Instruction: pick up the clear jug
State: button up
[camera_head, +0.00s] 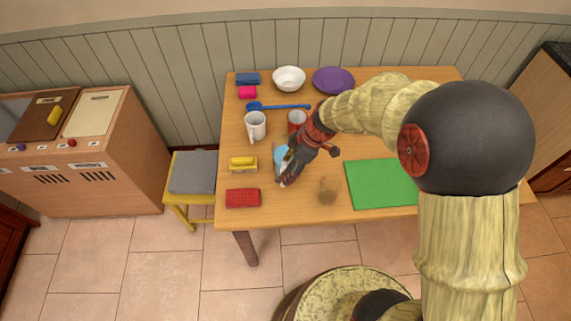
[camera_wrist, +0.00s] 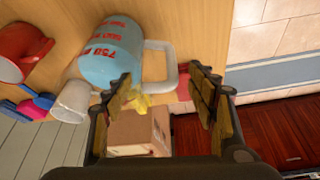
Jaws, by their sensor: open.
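The jug (camera_wrist: 108,55) is pale blue with red measuring marks, including "750", and a whitish handle (camera_wrist: 170,72). In the head view the jug (camera_head: 281,154) shows as a light-blue patch on the wooden table, mostly hidden behind my gripper (camera_head: 287,179). In the wrist view my gripper (camera_wrist: 161,92) is open and empty. The jug's handle appears in the gap between the two fingers, with the jug body up and to the left. I cannot tell whether a finger touches the handle.
A small brownish object (camera_head: 328,189) and green mat (camera_head: 378,184) lie right. The table's front edge is close.

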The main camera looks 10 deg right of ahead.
jog(key=x, duration=0.3)
jog(key=shift+b, duration=0.3)
jog(key=shift+s, duration=0.1)
jog(key=c, duration=0.3)
jog(key=c, duration=1.2)
